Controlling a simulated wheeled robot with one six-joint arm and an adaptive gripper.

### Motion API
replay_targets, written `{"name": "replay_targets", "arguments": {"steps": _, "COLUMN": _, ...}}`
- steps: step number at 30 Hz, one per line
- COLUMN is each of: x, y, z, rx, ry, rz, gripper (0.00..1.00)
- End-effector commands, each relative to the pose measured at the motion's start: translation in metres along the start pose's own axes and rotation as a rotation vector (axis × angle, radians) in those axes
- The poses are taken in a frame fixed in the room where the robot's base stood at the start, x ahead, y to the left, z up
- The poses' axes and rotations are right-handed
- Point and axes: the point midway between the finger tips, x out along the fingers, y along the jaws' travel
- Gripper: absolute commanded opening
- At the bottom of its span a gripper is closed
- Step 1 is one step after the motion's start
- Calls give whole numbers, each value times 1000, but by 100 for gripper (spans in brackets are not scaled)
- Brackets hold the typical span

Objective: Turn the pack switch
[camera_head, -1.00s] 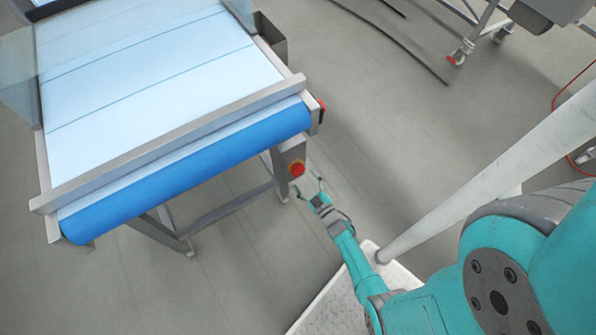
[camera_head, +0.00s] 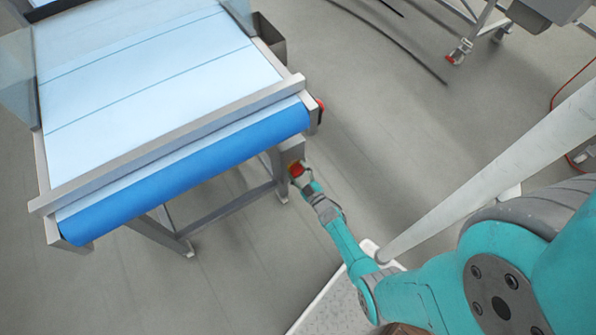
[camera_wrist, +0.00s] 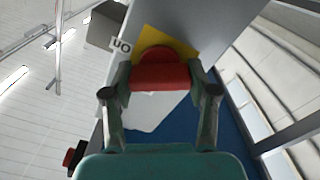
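The pack switch (camera_wrist: 160,75) is a red rotary knob on a yellow plate (camera_wrist: 184,43), on a grey box under the belt's corner. In the wrist view its grip bar lies level across the picture. My gripper (camera_wrist: 161,84) has one finger on each end of the bar, with no clear gap. A small label (camera_wrist: 121,45), apparently "On" upside down, is left of the plate. In the head view the switch (camera_head: 297,167) shows just beyond my gripper (camera_head: 301,178), which partly hides it.
The conveyor (camera_head: 180,171) with its blue end roller stands above and left of the switch. A red and black button (camera_head: 319,108) sits on its corner, and a grey bin (camera_head: 268,38) is on its side.

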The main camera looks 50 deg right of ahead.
Motion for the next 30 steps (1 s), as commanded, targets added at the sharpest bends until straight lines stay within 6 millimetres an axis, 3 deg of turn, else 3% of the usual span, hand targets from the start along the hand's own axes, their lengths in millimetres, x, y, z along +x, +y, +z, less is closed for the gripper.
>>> {"name": "replay_targets", "arguments": {"steps": 11, "x": 0, "y": 0, "z": 0, "rx": 62, "ry": 0, "rz": 0, "gripper": 23}}
{"name": "replay_targets", "arguments": {"steps": 30, "x": 0, "y": 2, "z": 0, "rx": 461, "ry": 1, "rz": -1, "gripper": 23}}
